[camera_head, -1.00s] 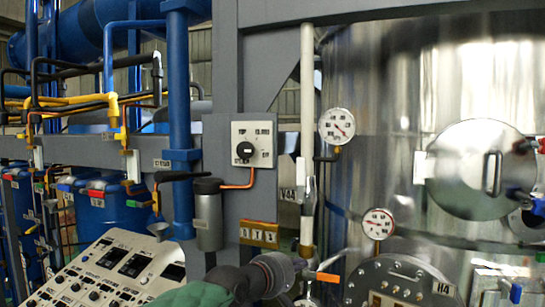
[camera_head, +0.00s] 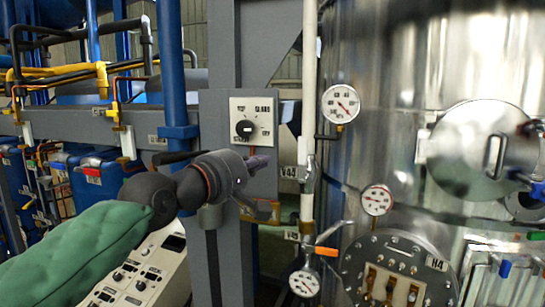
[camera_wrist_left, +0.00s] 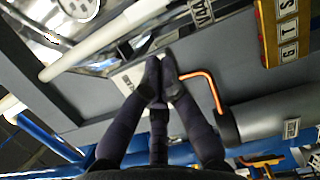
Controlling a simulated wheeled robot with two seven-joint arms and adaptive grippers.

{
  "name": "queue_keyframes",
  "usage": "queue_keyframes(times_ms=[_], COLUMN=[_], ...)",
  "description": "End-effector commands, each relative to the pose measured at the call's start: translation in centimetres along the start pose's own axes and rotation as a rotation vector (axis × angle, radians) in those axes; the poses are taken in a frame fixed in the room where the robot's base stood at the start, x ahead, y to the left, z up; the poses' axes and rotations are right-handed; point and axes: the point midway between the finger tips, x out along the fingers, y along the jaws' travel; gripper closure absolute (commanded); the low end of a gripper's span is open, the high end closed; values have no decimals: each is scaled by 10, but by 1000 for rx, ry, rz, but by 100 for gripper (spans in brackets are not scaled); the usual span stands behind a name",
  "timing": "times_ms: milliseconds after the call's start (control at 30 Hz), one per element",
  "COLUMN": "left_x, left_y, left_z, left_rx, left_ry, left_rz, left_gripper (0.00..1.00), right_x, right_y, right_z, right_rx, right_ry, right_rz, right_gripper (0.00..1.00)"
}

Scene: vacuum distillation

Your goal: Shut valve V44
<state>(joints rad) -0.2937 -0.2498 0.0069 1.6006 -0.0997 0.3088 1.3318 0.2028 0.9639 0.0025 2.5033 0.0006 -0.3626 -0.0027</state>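The V44 label (camera_head: 289,172) sits beside the upright white pipe (camera_head: 308,90); the label also shows at the top of the wrist view (camera_wrist_left: 203,12). A valve fitting (camera_head: 310,176) is on the pipe right of this label. My left gripper (camera_head: 262,186) is left of the label, apart from the pipe. Its fingers look spread in the head view, with nothing between them. In the wrist view its dark fingers (camera_wrist_left: 160,72) lean towards each other over a grey panel. My right gripper is not in view.
A dial box (camera_head: 254,121) is just above my left gripper, with a yellow sign plate partly hidden below. Gauges (camera_head: 341,103) and a shiny tank (camera_head: 390,60) stand to the right. An orange-handled valve (camera_head: 326,251) is lower. A control console (camera_head: 140,275) is below my arm.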

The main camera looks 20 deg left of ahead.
Motion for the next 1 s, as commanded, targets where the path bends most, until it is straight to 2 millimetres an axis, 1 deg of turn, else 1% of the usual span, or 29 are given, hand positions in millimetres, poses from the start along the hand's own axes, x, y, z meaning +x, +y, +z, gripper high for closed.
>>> queue_keyframes(times_ms=[167,300,500,700,1000], left_x=[26,51,79,93,94], left_y=[0,0,0,0,0], left_z=[0,0,0,0,0], left_rx=[1,0,0,0,0], left_ry=[0,1,1,2,2], left_rz=[-3,-3,-2,-1,0], left_gripper=[100,100,100,100,100], right_x=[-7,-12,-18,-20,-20], right_y=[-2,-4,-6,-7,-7], right_z=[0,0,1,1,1], right_rx=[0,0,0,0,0], right_ry=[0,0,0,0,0], right_rz=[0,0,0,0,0], right_gripper=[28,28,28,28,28])
